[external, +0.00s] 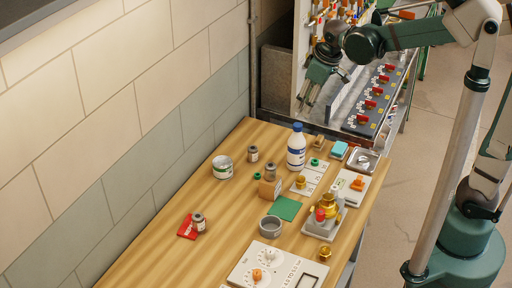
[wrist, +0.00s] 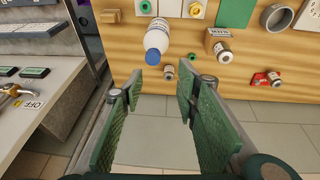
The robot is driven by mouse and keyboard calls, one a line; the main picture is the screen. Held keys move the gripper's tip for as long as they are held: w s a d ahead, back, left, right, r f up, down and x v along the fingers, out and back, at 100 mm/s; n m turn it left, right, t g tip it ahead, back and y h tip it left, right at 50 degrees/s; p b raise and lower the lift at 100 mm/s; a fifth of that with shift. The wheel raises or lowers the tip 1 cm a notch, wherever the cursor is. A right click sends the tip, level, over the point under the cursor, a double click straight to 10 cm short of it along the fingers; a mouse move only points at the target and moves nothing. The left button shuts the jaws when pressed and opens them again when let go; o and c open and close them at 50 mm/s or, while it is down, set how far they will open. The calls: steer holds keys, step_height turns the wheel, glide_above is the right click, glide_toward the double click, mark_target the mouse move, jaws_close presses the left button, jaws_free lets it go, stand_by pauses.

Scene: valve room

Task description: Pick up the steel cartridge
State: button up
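Several small grey cylinders like cartridges stand on the wooden table; I cannot tell which is the steel cartridge. One (external: 253,154) stands near the wall side, left of the white bottle, and shows in the wrist view (wrist: 169,72). A second (external: 270,171) is at the cardboard-brown box and also shows in the wrist view (wrist: 223,52). A third (external: 199,222) is at a red packet, also in the wrist view (wrist: 275,79). My gripper (external: 305,104) is open and empty, raised beyond the table's far end; its green fingers show apart in the wrist view (wrist: 160,82).
A white bottle with blue cap (external: 296,148) stands near the cartridges.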

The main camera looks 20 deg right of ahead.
steer(key=a+f+n+g, duration=0.1)
steer(key=a+f+n, duration=0.15)
steer(key=a, duration=0.95)
steer(key=n+g+h+p, duration=0.2)
steer(key=n+p, duration=0.1)
steer(key=n, duration=0.4)
glide_above(198, 215)
steer(key=shift+m, duration=0.25)
step_height(198, 215, down, 15)
steer(key=shift+d+f, duration=0.1)
steer(key=shift+f, duration=0.15)
steer(key=shift+f, duration=1.25)
